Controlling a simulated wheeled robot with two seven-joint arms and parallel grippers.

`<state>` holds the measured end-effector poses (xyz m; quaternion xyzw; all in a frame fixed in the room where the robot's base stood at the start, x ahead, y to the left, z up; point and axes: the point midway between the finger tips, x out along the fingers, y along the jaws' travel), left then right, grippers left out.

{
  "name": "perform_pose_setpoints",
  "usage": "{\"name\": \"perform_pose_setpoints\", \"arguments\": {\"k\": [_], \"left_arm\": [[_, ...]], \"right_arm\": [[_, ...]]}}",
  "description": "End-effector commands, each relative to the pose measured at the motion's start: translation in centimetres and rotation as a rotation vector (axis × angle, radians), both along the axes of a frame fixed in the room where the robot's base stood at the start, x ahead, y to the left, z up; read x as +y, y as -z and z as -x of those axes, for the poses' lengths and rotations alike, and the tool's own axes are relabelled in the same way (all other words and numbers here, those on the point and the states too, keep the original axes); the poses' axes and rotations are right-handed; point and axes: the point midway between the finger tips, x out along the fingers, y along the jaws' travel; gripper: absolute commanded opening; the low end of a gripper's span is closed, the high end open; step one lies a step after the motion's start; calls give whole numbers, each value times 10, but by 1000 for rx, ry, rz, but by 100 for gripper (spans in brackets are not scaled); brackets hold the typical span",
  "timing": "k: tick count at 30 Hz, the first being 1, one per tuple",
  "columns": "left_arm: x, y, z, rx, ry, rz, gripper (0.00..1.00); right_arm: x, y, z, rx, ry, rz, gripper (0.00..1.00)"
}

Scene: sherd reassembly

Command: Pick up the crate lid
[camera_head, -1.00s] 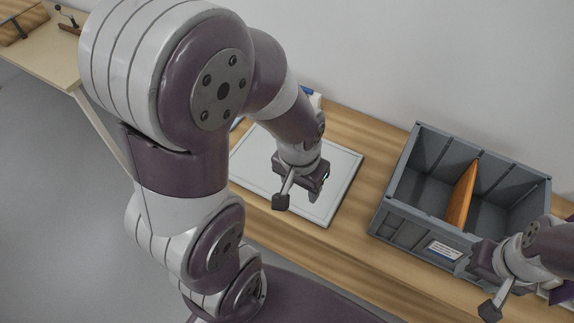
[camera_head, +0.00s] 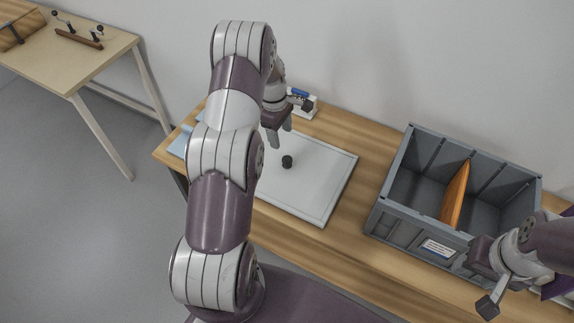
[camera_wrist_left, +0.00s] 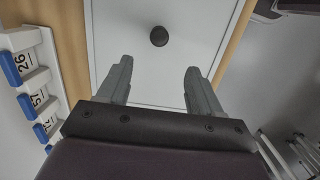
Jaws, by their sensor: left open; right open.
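The crate lid (camera_head: 318,190) is a flat pale grey panel with a raised rim, lying on the wooden table. Its round black knob (camera_head: 287,161) stands up from it. My left gripper (camera_head: 280,136) is above the far part of the lid, behind the knob, open and empty. In the left wrist view the knob (camera_wrist_left: 158,36) shows beyond and between the open fingertips (camera_wrist_left: 158,68), apart from them. My arm hides the lid's left part in the head view. My right gripper (camera_head: 488,303) is open at the lower right, in front of the crate.
A small white rack with blue parts (camera_head: 301,97) is behind the lid; numbered labels show in the wrist view (camera_wrist_left: 35,80). A side table (camera_head: 75,60) stands at the upper left.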

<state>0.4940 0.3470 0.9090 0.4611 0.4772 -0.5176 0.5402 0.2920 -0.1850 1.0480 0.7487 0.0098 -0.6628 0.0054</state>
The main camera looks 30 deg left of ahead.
Motion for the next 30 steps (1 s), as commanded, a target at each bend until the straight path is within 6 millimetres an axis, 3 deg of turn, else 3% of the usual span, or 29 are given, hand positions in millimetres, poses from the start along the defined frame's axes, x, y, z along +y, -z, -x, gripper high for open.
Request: {"name": "perform_pose_setpoints", "arguments": {"k": [6, 11, 18, 26, 30], "left_arm": [[-7, 46, 1, 4, 1, 0, 65], [-10, 65, 1, 4, 2, 0, 65], [-19, 106, 0, 2, 4, -1, 65], [-20, 113, -1, -1, 5, -2, 65], [-20, 113, 0, -1, 5, -2, 23]], "right_arm": [[0, -11, 0, 0, 0, 0, 51], [0, -16, 0, 0, 0, 0, 51], [0, -30, 0, 0, 0, 0, 51], [0, -29, 0, 0, 0, 0, 51], [0, -29, 0, 0, 0, 0, 51]]}}
